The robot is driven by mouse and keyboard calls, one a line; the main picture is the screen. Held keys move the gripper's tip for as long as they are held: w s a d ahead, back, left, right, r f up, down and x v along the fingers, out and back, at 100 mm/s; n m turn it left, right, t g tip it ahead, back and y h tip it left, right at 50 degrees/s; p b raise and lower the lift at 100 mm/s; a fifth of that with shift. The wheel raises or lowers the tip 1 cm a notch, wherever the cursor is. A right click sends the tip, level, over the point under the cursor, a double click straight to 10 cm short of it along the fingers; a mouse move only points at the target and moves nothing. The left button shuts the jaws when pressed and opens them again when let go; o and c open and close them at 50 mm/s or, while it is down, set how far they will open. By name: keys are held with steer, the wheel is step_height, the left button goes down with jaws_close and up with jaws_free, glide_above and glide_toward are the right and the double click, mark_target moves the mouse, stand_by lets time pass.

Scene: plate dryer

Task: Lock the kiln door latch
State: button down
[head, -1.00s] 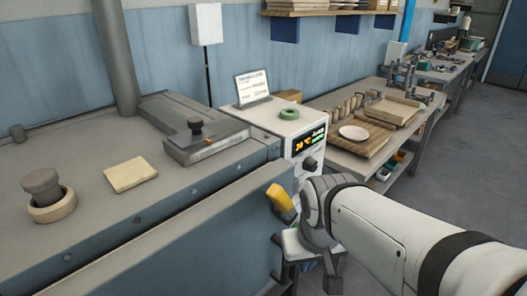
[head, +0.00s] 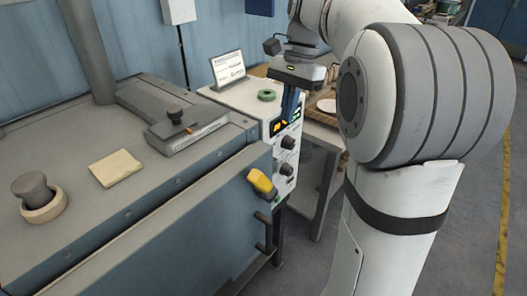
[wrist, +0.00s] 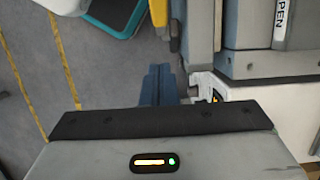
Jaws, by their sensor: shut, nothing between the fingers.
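The kiln (head: 70,235) is the large grey-blue box at left in the head view. Its yellow latch handle (head: 261,183) sits at the upper right corner of the front, tilted down to the right. Part of a yellow piece, likely this handle (wrist: 174,25), shows at the top of the wrist view. My gripper (head: 286,122) points down in front of the white control box, above and right of the latch and apart from it. In the wrist view its blue fingers (wrist: 158,85) are together and empty.
The white control box (head: 284,165) with lit display and knobs stands right of the kiln. A dark bar handle (head: 266,240) is below the latch. An "OPEN" label (wrist: 281,15) shows in the wrist view.

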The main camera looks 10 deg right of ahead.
mark_target(260, 184)
stand_by(0.3)
steer(key=x, duration=0.4)
steer(key=s+a+x, duration=0.1)
steer(key=x, duration=0.6)
steer(key=shift+s+a+f, duration=0.1)
steer(key=shift+s+a, duration=0.15)
steer(key=shift+a, duration=0.15)
steer(key=shift+s+a+f, duration=0.3)
steer(key=shift+a+f, duration=0.1)
steer(key=shift+a, duration=0.1)
steer(key=shift+s+d, duration=0.1)
